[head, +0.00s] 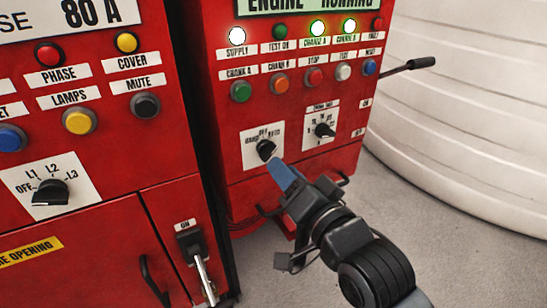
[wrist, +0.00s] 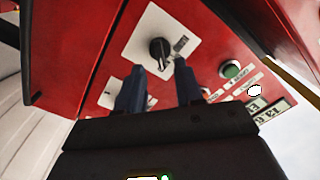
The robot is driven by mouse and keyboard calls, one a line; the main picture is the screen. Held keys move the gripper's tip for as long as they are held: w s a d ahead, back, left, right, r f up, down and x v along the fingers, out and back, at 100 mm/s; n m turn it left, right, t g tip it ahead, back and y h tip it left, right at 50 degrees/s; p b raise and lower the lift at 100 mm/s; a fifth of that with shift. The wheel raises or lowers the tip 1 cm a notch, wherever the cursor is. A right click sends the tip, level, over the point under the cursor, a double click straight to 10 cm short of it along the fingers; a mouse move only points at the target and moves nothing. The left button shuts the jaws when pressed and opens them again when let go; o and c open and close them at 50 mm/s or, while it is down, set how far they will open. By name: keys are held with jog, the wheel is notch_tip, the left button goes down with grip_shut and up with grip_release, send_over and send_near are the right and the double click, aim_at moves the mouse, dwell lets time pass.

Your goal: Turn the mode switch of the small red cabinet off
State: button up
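The small red cabinet (head: 235,195) stands on the right in the head view, under an "ENGINE RUNNING" sign. Its mode switch (head: 266,150) is a black knob on a white plate with small labels; "AUTO" seems to be among them. The knob also shows in the wrist view (wrist: 159,48), its narrow end toward my fingers; which label it points at is unclear. My gripper (head: 275,164) has its blue fingers just below the knob. In the wrist view my gripper (wrist: 158,68) is open, with the knob at the gap between the fingertips. Contact cannot be told.
A second selector knob (head: 325,130) sits right of the mode switch. Buttons and lit lamps, including a green button (head: 241,91), are above. A larger red cabinet (head: 100,225) with a lever (head: 195,250) stands close on the left. A white ribbed tank (head: 460,110) is at right.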

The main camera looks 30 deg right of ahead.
aim_at(270, 155)
jog(key=w, duration=0.5)
jog(key=shift+p, duration=0.3)
jog(key=shift+c, duration=0.5)
grip_shut()
